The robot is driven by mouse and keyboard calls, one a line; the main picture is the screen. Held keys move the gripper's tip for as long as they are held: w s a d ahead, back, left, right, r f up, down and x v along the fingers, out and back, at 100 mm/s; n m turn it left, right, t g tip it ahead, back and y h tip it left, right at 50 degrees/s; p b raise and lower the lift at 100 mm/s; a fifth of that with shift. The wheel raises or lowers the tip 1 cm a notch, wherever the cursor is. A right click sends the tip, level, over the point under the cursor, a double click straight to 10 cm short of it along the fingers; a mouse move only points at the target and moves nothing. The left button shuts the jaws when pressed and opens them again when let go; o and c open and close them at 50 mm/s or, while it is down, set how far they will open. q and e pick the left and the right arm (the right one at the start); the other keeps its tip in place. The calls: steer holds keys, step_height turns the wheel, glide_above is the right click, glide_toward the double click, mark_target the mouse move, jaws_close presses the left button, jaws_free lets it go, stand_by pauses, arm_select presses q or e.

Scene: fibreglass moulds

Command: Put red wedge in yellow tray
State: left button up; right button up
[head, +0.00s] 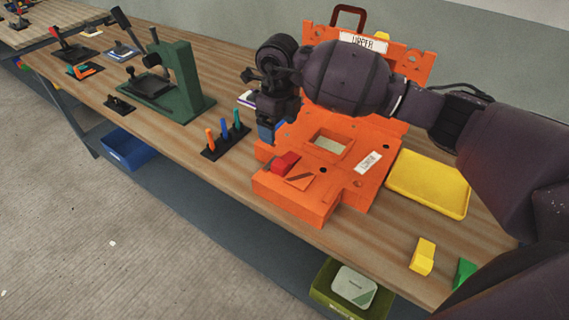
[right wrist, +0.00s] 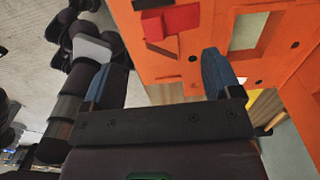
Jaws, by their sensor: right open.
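The red wedge (head: 285,162) sits on the near left part of the orange lower mould (head: 290,200). It also shows at the top of the right wrist view (right wrist: 172,22). The yellow tray (head: 430,186) lies flat on the bench to the right of the mould, and its inside looks empty. My right gripper (head: 268,132) is open above the mould's left side, up and left of the red wedge in the head view. Its two blue fingertips (right wrist: 163,75) are wide apart with nothing between them. My left gripper is not in view.
A yellow block (head: 422,256) and a green wedge (head: 465,272) stand near the bench's front right. A rack of coloured pegs (head: 226,142) and a green press (head: 180,80) stand left of the mould. The orange upper mould (head: 368,42) rises behind.

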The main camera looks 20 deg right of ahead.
mark_target(281, 160)
steer(key=shift+s+d+f+p, duration=0.1)
steer(key=shift+s+f+p, duration=0.1)
steer(key=shift+f, duration=2.55)
steer(key=shift+s+f+p, duration=0.1)
steer(key=shift+f+p, duration=0.1)
steer(key=shift+f, duration=2.5)
steer(key=shift+c, duration=0.5)
steer(key=shift+s, duration=0.1)
steer(key=c, duration=1.1)
steer(key=shift+c, duration=0.3)
